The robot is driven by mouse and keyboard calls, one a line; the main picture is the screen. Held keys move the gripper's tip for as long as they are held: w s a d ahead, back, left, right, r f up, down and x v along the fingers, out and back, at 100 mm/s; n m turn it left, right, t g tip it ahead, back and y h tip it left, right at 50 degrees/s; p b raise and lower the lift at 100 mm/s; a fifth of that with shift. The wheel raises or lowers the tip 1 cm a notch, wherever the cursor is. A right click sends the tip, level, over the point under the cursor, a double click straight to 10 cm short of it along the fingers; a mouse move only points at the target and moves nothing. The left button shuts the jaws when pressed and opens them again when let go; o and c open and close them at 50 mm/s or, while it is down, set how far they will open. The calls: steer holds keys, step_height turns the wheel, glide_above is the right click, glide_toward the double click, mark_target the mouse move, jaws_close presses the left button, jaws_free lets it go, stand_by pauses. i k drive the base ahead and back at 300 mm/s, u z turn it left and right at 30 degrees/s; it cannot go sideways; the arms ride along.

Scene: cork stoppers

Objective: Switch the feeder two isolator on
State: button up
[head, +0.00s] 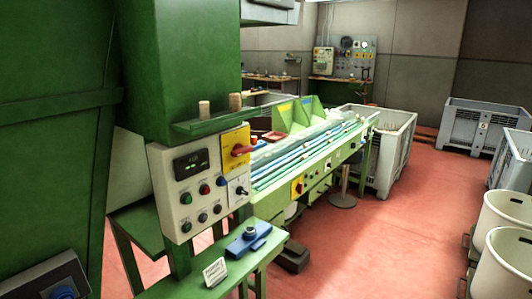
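A yellow isolator plate (236,141) is mounted at the upper right of a pale control panel (177,210) on the near green machine. Its red rotary handle (242,150) lies roughly level, with its end toward the right. A second, smaller yellow switch (298,187) with a red knob sits on the front of the long green sorting line. No label is readable, so I cannot tell which one is feeder two's. My gripper is not in view.
Below the panel a green bench (215,268) holds a blue device (248,239) and a small white card (215,272). Two corks stand on a ledge (213,125) above. Grey crates (377,150) and white tubs (503,265) stand to the right. The red floor (385,235) between is clear.

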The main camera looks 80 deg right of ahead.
mark_target(238, 151)
steer(key=z, duration=2.2)
steer(key=k, duration=1)
steer(key=z, duration=0.3)
steer(key=i, duration=1)
steer(key=u, duration=0.05)
